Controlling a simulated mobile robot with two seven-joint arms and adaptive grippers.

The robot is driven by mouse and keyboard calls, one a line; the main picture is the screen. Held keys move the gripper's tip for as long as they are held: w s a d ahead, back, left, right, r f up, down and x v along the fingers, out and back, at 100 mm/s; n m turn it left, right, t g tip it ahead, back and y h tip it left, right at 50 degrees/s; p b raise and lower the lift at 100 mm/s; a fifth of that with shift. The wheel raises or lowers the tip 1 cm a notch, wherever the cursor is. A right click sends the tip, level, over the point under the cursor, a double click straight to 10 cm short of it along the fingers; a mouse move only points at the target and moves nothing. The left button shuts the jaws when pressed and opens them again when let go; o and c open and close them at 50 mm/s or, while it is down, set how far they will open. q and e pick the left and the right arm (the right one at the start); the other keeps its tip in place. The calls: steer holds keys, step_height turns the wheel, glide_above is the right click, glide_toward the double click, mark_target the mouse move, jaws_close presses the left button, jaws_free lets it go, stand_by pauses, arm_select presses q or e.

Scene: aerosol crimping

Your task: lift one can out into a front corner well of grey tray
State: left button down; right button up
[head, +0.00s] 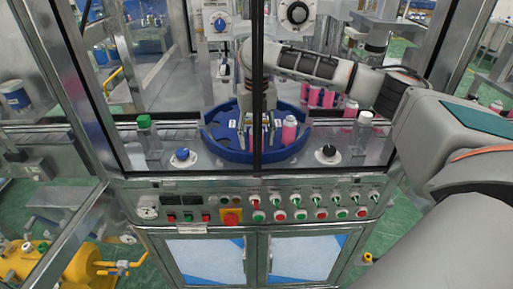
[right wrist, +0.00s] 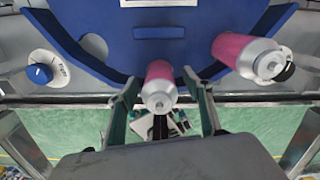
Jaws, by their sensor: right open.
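My right gripper (head: 262,127) reaches in from the right over the blue round disk (head: 222,143). Its fingers are open. In the right wrist view, one pink can (right wrist: 160,72) with a silver top lies between the open fingers (right wrist: 159,78); I cannot tell whether they touch it. The dark door post and the gripper hide this can in the head view. A second pink can (head: 289,131) stands on the disk's right side, and it also shows in the right wrist view (right wrist: 235,48). I cannot make out a grey tray. My left gripper is not in view.
Several pink cans (head: 313,96) stand behind the disk at the right. A blue knob (head: 182,154) and a black knob (head: 329,151) flank the disk. A dark door post (head: 257,60) crosses the middle. A control panel (head: 270,205) lies below.

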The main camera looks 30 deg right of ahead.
steer(key=shift+f, duration=0.2)
steer(key=c, duration=1.2)
steer(key=shift+r, duration=0.1)
